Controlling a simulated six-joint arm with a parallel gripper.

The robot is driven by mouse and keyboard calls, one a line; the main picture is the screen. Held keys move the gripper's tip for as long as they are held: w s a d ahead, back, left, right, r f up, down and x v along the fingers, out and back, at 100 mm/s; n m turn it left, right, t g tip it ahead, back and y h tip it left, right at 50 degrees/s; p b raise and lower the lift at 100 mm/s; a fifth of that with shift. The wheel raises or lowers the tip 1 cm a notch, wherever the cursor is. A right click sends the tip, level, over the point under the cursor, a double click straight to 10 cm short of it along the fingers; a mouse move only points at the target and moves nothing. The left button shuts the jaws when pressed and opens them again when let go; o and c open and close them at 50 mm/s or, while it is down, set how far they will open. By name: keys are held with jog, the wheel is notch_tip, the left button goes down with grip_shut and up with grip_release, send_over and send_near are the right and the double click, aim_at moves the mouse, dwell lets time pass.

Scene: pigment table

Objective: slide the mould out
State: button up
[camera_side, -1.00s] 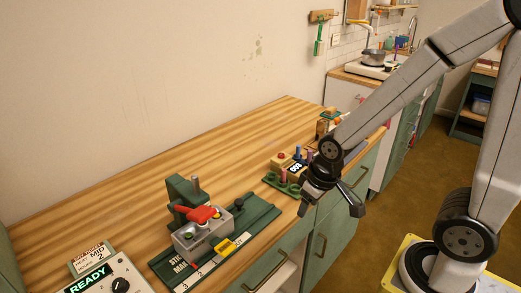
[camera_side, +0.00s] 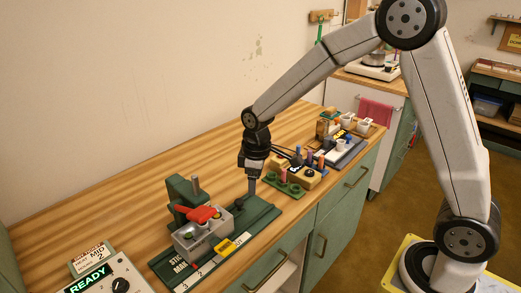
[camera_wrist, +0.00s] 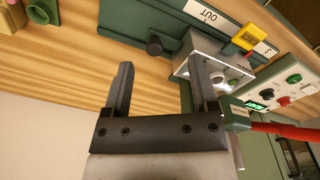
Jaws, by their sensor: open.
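The grey metal mould block (camera_side: 203,237) sits in the green stick maker (camera_side: 262,217) on the wooden bench, under a red lever (camera_side: 203,213). It also shows in the wrist view (camera_wrist: 232,68), at upper right. A dark knob (camera_wrist: 154,45) stands out beside the mould at the green rail, near the "OUT" label (camera_wrist: 209,16). My gripper (camera_side: 252,192) points down just right of the mould. In the wrist view my gripper (camera_wrist: 160,72) is open and empty; the knob appears beyond the gap, and contact cannot be told.
A yellow tag (camera_side: 225,246) and numbered scale lie along the front of the stick maker. The control box (camera_side: 98,278) reading READY stands at lower left. A green holder (camera_side: 283,186) and other tools stand to the right. The bench behind is clear.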

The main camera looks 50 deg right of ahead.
aim_at(239, 201)
jog(key=w+n, duration=0.1)
jog(key=w+f, duration=0.1)
jog(key=w, duration=0.1)
jog(key=w+a+n, duration=0.1)
jog(key=w, duration=0.1)
jog(key=shift+w+f+n+g, duration=0.1)
jog(key=shift+f+n+g, duration=0.05)
jog(key=shift+n+g, duration=0.2)
jog(key=shift+f, duration=3.9)
grip_shut()
jog(key=shift+r, duration=0.1)
